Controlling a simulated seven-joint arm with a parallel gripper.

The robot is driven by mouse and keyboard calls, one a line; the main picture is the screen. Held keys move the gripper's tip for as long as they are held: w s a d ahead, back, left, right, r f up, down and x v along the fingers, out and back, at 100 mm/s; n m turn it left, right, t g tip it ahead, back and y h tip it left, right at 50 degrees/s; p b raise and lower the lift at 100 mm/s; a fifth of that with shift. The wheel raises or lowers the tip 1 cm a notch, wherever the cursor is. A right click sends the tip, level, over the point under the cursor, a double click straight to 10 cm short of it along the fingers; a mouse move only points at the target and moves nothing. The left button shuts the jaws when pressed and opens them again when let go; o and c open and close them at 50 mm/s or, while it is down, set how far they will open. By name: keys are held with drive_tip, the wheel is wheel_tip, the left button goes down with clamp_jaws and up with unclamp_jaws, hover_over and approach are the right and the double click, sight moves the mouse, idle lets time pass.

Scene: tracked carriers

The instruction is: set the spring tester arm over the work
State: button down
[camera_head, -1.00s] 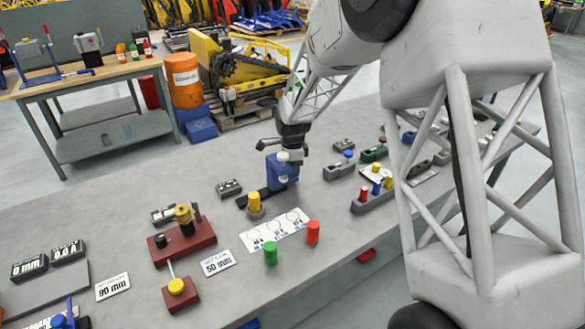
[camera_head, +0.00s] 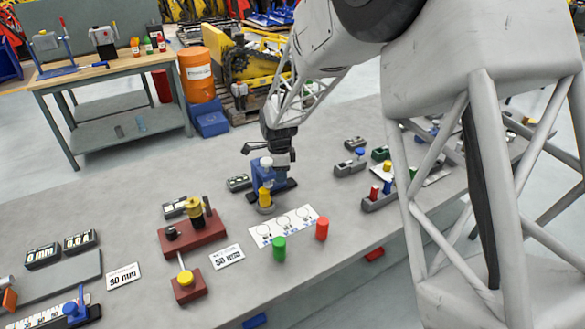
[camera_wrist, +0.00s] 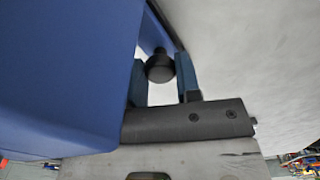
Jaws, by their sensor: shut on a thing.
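The spring tester is a blue body with a swinging arm (camera_head: 263,172) on a dark base (camera_head: 288,185), near the middle of the bench in the head view. The blue arm appears directly above or just behind the yellow top; exact alignment is hard to tell. My gripper (camera_head: 268,163) is at the top of the arm. In the wrist view its fingers (camera_wrist: 162,82) are shut on a dark round knob (camera_wrist: 160,68), with the big blue body (camera_wrist: 65,70) at the left.
A white card with printed circles (camera_head: 284,227) lies in front, with a green cylinder (camera_head: 279,248) and a red one (camera_head: 322,228) near it. A brown-red fixture (camera_head: 192,236) stands left. Grey blocks with coloured pegs (camera_head: 380,200) stand right. A small grey gauge (camera_head: 238,183) sits close behind-left.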

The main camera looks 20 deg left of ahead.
drive_tip(key=shift+s+a, duration=0.65)
drive_tip(key=c, duration=0.8)
unclamp_jaws()
wheel_tip(320, 180, up, 8)
drive_tip(key=shift+d, duration=0.1)
